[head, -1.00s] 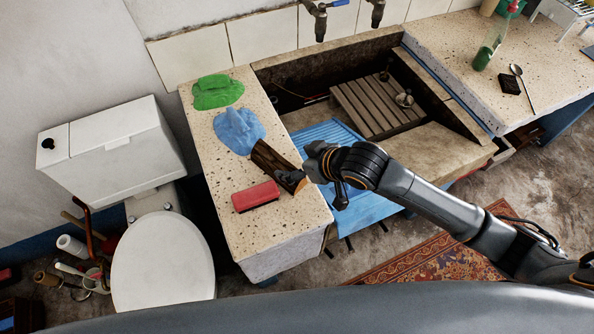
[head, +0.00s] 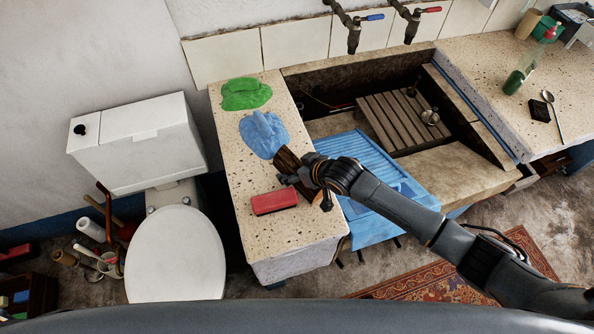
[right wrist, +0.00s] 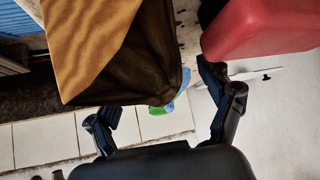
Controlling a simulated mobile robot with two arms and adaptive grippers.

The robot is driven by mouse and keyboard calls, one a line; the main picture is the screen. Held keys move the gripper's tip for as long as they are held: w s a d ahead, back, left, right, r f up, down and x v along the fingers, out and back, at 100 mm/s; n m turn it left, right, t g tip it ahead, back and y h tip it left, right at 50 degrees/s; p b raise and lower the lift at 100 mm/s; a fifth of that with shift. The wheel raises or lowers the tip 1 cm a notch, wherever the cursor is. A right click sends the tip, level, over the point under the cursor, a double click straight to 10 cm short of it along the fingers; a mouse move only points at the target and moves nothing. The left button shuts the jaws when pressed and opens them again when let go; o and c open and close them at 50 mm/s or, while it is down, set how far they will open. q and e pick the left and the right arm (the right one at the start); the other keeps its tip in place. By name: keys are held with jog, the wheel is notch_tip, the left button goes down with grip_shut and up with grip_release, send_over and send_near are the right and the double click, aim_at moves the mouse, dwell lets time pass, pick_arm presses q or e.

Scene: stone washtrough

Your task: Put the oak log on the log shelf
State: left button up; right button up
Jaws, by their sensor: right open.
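The oak log (head: 287,161), dark bark with a paler cut face, lies on the speckled stone counter between the blue cloth and the red block. My right gripper (head: 291,182) is at the log's near end and hides part of it. In the right wrist view the log (right wrist: 140,62) looms large, with the open fingers (right wrist: 165,112) near it. The log reaches across the space in front of the fingers; whether they touch it I cannot tell. I cannot make out for sure which thing is the log shelf. My left gripper is not in view.
The red block (head: 274,201) lies close beside the gripper. A blue cloth (head: 264,134) and green cloth (head: 246,94) lie behind the log. A blue ribbed board (head: 375,160) leans at the trough, right. A toilet (head: 176,255) stands left.

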jog(key=shift+w+a+f, duration=0.1)
jog(key=shift+a+f, duration=0.05)
grip_shut()
dwell(0.4)
